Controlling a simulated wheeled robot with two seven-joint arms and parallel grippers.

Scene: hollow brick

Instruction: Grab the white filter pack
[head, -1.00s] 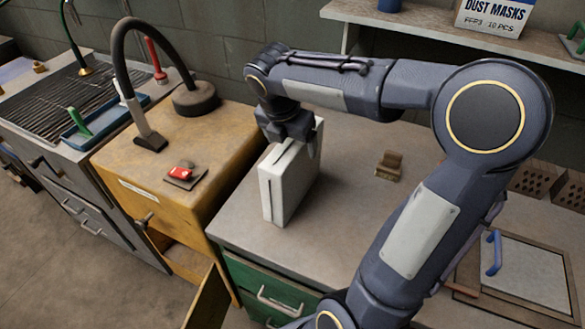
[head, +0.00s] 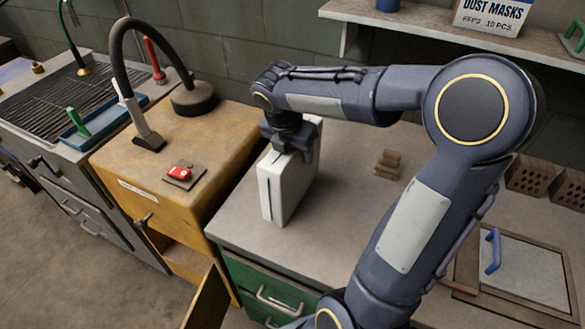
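The white filter pack (head: 286,187) is a white upright box standing on the grey worktop, near its left edge beside the yellow cabinet. My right gripper (head: 293,147) is at the pack's upper back part, pointing down. One finger shows against the pack's right side. The other finger is at the top edge, its tip not clearly seen, so I cannot tell whether the fingers press on the pack. My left gripper is not in view.
A yellow cabinet (head: 165,192) stands left, bearing a red-buttoned switch (head: 180,173) and a black hose with a round base (head: 195,98). A small brown block (head: 388,164) lies right of the pack. A shelf (head: 430,30) overhangs behind. Perforated bricks (head: 530,176) stand far right.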

